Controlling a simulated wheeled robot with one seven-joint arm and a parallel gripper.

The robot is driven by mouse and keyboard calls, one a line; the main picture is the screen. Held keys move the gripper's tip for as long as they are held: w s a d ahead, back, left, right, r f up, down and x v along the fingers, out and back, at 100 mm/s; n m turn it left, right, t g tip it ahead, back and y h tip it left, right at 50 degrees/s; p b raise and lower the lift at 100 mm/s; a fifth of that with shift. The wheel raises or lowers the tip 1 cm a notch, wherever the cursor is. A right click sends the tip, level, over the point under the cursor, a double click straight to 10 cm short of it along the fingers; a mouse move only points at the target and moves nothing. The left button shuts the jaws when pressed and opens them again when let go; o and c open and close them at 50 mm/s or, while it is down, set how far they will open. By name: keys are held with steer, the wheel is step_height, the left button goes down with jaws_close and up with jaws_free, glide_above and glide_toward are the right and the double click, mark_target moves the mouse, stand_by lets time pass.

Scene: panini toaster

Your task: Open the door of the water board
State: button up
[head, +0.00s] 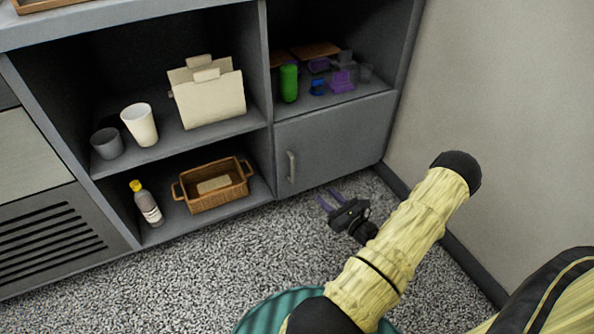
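A grey cabinet door (337,145) sits at the lower right of the shelf unit and looks closed. Its vertical bar handle (291,166) is near the door's left edge. No label marks it as the water board. My gripper (326,203) is in front of the door, low over the carpet, to the right of and below the handle. Its two thin purple fingers are apart with nothing visible between them. They point up and left toward the cabinet and appear not to touch the handle.
Above the door, an open shelf holds a green cup (289,83) and purple items (342,81). To the left, open shelves hold a white cup (140,124), a wicker basket (214,185) and a bottle (146,203). A wall (490,110) stands close on the right. Speckled carpet (190,275) is clear.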

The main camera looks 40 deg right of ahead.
steer(key=w+b, duration=0.7)
steer(key=w, duration=0.9)
steer(key=shift+d, duration=0.3)
steer(key=shift+w, duration=0.1)
jaws_close()
